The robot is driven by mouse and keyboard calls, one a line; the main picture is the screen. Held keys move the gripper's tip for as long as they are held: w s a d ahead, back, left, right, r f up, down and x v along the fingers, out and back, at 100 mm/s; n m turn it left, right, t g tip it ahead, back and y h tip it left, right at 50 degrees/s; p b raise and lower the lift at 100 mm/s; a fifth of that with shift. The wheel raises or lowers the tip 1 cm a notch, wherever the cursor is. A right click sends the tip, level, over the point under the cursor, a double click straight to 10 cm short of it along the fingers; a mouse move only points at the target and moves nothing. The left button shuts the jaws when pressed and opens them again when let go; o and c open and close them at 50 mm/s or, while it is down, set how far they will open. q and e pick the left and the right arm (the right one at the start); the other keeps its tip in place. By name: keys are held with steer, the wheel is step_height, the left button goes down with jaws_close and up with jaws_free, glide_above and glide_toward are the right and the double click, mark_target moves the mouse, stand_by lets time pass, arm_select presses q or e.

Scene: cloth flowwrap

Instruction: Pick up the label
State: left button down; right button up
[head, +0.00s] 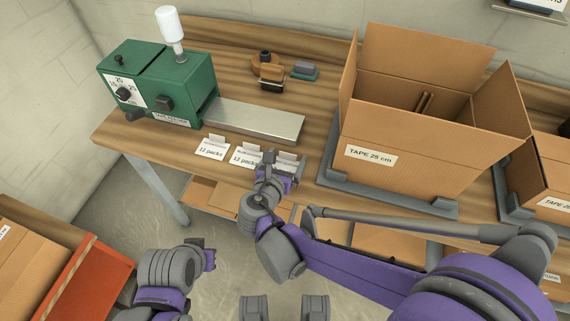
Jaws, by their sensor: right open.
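White labels stand in a row along the front edge of the wooden bench. The left label (210,151) and the middle label (243,158) read "12 packs". The right label (289,160) is partly hidden by my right gripper (272,160). My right gripper is open, in front of the right label and close to it; I cannot tell whether they touch. My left gripper (207,255) is low in front of the bench, away from the labels; its jaws are too unclear to read.
A green tape machine (150,85) with a metal plate (255,121) stands behind the labels. A tape dispenser (268,72) lies farther back. An open carton (400,147) marked "TAPE 25 cm" stands in a grey tray to the right. An orange-red bin (90,282) is at lower left.

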steer(key=c, duration=1.4)
steer(key=shift+r, duration=0.1)
